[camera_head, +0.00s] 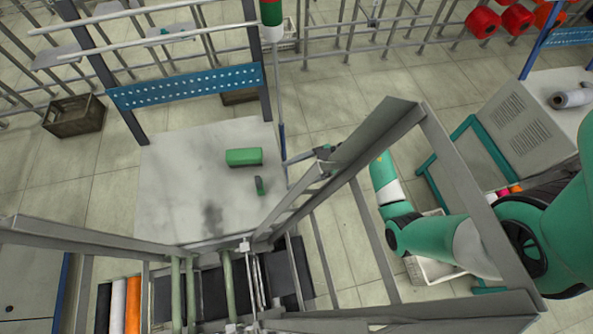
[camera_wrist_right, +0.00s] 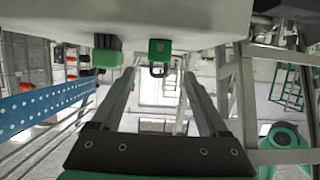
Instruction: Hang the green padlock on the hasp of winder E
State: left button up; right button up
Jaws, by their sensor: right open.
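The green padlock (camera_head: 259,185) stands on the pale tabletop (camera_head: 170,190), near its right edge and apart from a larger green block (camera_head: 244,157). My right gripper (camera_head: 288,177) is open and empty just right of the padlock, partly hidden by a grey frame. The right wrist view is upside down. There the padlock (camera_wrist_right: 160,48) shows its dark shackle, between and beyond the tips of the spread fingers (camera_wrist_right: 163,76). The green block (camera_wrist_right: 107,52) is left of them. I cannot make out the hasp or a label for winder E. My left gripper is not in view.
A large grey frame (camera_head: 345,140) stands in front of my right arm. A blue perforated bar (camera_head: 185,87) crosses behind the table. A grey sloped machine (camera_head: 505,130) is at right and a wooden crate (camera_head: 73,116) at left. Open floor (camera_head: 345,95) lies behind.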

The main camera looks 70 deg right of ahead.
aim_at(268, 188)
jog(key=b+x, duration=0.2)
jog(key=x, duration=0.1)
jog(key=b+x, duration=0.2)
jog(key=shift+s+f, duration=0.1)
jog(key=shift+f, duration=0.15)
jog(key=shift+w+a+p, duration=0.4)
jog(key=shift+w+p, duration=0.05)
jog(key=shift+w, duration=0.1)
jog(key=shift+w+a+p, duration=0.4)
jog(key=shift+w+p, duration=0.05)
jog(key=shift+w, duration=0.15)
jog(key=shift+w+a+f, duration=0.2)
jog(key=shift+w+f, duration=0.1)
grip_shut()
notch_tip(268, 188, up, 5)
jog(key=p, duration=0.7)
jog(key=shift+r, duration=0.2)
jog(key=shift+f, duration=0.2)
